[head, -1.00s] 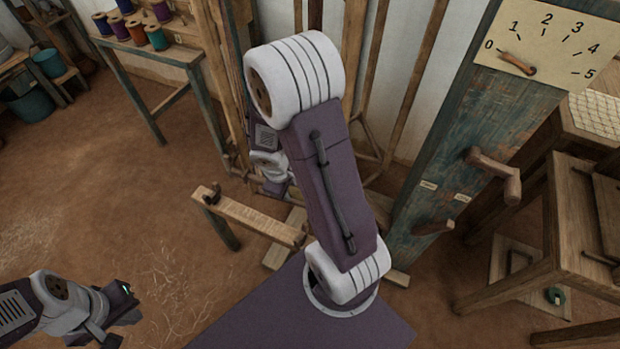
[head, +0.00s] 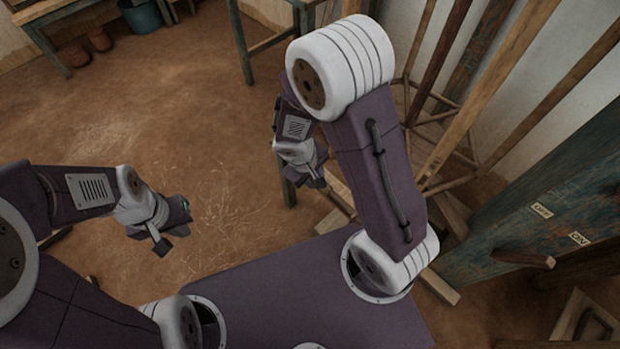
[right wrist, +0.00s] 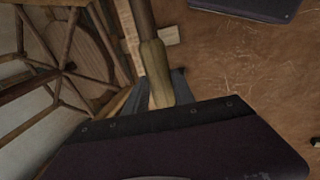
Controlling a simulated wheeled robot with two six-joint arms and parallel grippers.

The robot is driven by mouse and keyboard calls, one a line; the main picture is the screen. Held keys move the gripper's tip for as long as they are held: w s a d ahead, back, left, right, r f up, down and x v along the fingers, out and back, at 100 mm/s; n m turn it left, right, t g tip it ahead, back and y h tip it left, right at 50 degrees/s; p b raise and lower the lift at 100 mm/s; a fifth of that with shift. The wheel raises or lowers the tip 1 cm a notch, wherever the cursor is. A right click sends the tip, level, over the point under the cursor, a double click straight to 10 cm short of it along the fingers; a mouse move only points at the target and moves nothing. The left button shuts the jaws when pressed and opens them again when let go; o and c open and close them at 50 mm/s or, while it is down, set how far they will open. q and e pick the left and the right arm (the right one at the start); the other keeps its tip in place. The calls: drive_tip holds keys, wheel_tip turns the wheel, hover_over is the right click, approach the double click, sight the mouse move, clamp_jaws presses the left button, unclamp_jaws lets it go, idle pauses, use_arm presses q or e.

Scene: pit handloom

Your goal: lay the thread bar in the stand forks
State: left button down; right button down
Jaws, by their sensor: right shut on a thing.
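My right gripper (right wrist: 166,88) is shut on a brown wooden bar with a paler section at its near end, which I take to be the thread bar (right wrist: 154,58). The bar runs away from the fingers to the top of the right wrist view. In the head view my right gripper (head: 311,178) hangs left of its upper arm, and the bar cannot be made out there.
A blue-green post (head: 540,205) with OFF and ON labels and a wooden peg (head: 524,259) stands at right. Slanted wooden poles (head: 500,120) rise behind my right arm. Earth floor (head: 130,100) lies open at left. Pots (head: 99,40) stand at the back.

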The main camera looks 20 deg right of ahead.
drive_tip(key=shift+w+d+f+b, duration=0.45)
drive_tip(key=shift+d+f+b, duration=0.2)
drive_tip(key=shift+d+f, duration=0.35)
drive_tip(key=shift+w+d+f+b, duration=0.4)
drive_tip(key=shift+d+f+b, duration=0.35)
drive_tip(key=shift+d, duration=0.4)
drive_tip(key=shift+w+d+f+b, duration=0.45)
drive_tip(key=shift+d+f+b, duration=0.15)
drive_tip(key=shift+d+f, duration=0.4)
drive_tip(key=c, duration=1)
unclamp_jaws()
drive_tip(key=shift+o, duration=0.2)
drive_tip(key=shift+r, duration=0.15)
drive_tip(key=p+v, duration=0.5)
drive_tip(key=v, duration=0.4)
